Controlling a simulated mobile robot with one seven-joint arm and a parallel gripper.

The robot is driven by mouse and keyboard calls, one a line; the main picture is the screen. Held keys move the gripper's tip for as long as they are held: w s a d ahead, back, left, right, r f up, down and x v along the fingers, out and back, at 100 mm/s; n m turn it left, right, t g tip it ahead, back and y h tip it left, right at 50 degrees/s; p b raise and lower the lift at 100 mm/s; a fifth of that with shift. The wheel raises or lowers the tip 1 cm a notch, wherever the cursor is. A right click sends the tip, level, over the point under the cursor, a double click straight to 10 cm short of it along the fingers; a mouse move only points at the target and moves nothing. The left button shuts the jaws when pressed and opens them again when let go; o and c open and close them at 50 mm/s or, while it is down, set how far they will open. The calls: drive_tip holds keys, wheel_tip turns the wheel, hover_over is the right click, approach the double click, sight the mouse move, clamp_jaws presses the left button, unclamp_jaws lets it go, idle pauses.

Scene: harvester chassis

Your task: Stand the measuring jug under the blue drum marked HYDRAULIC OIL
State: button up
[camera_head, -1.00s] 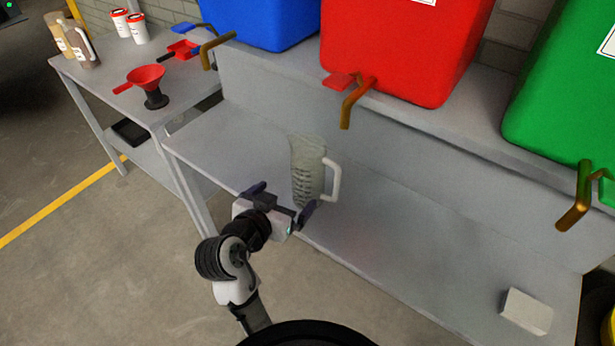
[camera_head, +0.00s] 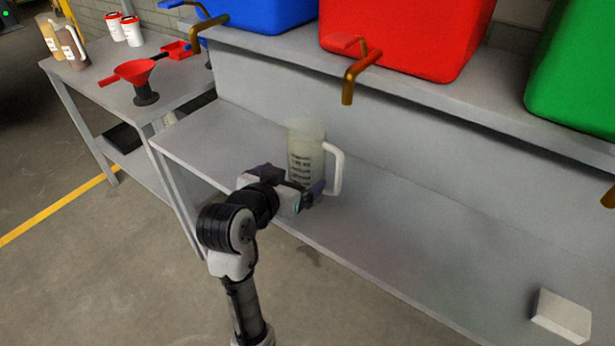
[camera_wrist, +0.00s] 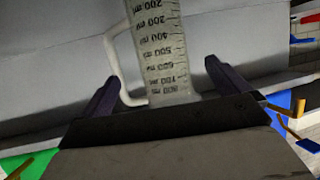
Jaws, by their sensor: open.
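The clear measuring jug (camera_head: 306,150) with a white handle stands upright on the lower shelf, left of the red drum's tap. My gripper (camera_head: 293,182) is at its near side, open. In the wrist view the jug (camera_wrist: 160,55), with its printed scale, shows between the two spread fingers (camera_wrist: 160,80), its handle near the left finger. I cannot tell whether the fingers touch it. The blue drum (camera_head: 270,14) sits on the upper ledge at the left, cut off by the top edge; no marking on it shows. Its brass tap (camera_head: 210,22) overhangs the shelf's left end.
The red drum (camera_head: 405,40) and its brass tap (camera_head: 349,80) are right of the blue one, then a green drum (camera_head: 580,70). A white block (camera_head: 562,316) lies at the shelf's right. The shelf between is clear.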

sight(298, 169)
drive_tip(key=shift+x, duration=1.1)
drive_tip(key=x, duration=0.1)
drive_tip(key=p+x, duration=0.1)
drive_tip(key=x, duration=0.1)
drive_tip(key=p+x, duration=0.1)
drive_tip(key=x, duration=0.1)
drive_tip(key=shift+w+r, duration=0.2)
drive_tip(key=shift+w, duration=0.1)
drive_tip(key=shift+w+d+f, duration=0.15)
drive_tip(key=shift+w+f, duration=0.15)
drive_tip(key=shift+w, duration=0.1)
drive_tip(key=c, duration=1.2)
drive_tip(key=shift+o, duration=0.2)
drive_tip(key=shift+r, duration=0.15)
